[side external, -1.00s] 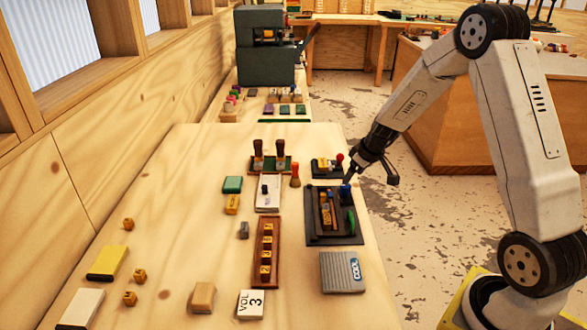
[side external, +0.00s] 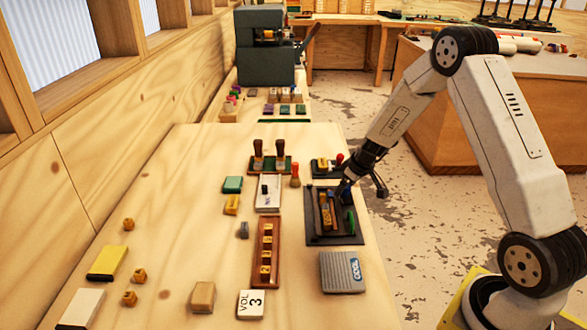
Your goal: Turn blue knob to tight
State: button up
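The blue knob (side external: 344,193) is at the upper right of a dark tray-like fixture (side external: 318,238) on the wooden table. It is small and largely covered by my gripper. My gripper (side external: 348,184) is tilted down to the left, with its dark tip at or right above the knob. I cannot tell whether the fingers touch the knob or how far apart they are. A dark part sticks out to the gripper's right, past the table edge. Inside the fixture are a blue and tan block (side external: 327,212) and a green disc-like part (side external: 351,221).
A black holder with a red ball (side external: 339,158) stands just behind the fixture, close to my gripper. A grey "COOL" box (side external: 342,272) lies in front. A brown rack (side external: 266,252) and a white plate (side external: 268,192) are to the left. The table's left middle is mostly clear.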

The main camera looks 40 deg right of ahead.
grip_shut()
